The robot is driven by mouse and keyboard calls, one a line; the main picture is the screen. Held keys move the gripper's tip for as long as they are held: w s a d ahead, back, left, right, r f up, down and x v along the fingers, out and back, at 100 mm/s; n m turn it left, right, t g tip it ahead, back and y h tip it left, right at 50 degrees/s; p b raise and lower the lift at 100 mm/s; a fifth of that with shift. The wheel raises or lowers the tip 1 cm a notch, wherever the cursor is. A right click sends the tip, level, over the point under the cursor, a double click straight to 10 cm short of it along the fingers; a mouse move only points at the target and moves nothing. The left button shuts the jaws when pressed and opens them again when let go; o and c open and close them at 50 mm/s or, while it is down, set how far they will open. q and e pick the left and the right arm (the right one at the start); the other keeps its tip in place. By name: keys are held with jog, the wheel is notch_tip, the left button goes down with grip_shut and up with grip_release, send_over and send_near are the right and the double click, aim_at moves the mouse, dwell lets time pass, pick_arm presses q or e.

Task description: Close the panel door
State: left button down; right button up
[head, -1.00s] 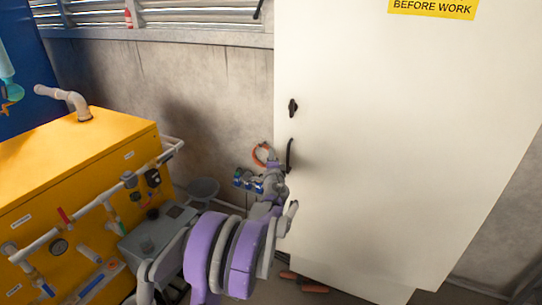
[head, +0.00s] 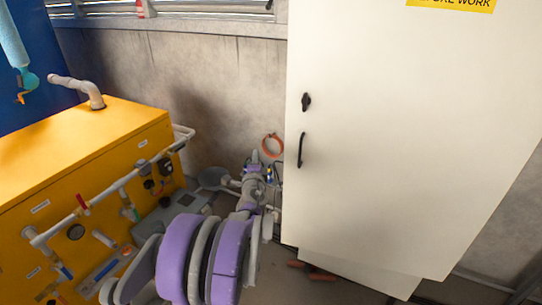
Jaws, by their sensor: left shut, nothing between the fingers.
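The white panel door (head: 400,170) fills the right half of the head view. It has a black knob (head: 306,102) and a black bar handle (head: 301,150) near its left edge. A pale lower part (head: 360,272) shows beneath its bottom edge; I cannot tell whether the door stands slightly ajar. My left gripper (head: 254,162) is shut and empty, just left of the door's left edge and apart from the handle in the picture. Its fingers are small and partly hidden by its own wrist. My right gripper is out of view.
A yellow tank unit (head: 100,150) with pipes, valves and gauges stands at the left. An orange ring (head: 272,145) shows by the wall behind my left gripper. An orange object (head: 312,270) lies on the floor below the door. A louvred window (head: 210,10) is above.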

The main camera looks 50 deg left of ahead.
pick_arm(q)
jog(key=s+d+f+m+t+h+b, duration=0.1)
jog(key=s+d+m+t+h+b, duration=0.1)
jog(key=d+h+b, duration=0.3)
jog(key=s+d+f+m+t+h+b, duration=0.1)
jog(key=s+d+f+m+t+b, duration=0.15)
jog(key=d, duration=0.45)
jog(key=m+h, duration=0.2)
send_near(299, 158)
jog(key=shift+n+t, duration=0.25)
jog(key=shift+t, duration=0.2)
jog(key=x, duration=0.7)
jog(key=shift+f, duration=0.3)
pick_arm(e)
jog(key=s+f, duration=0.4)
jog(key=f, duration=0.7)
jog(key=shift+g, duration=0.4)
pick_arm(q)
jog(key=shift+s, duration=0.1)
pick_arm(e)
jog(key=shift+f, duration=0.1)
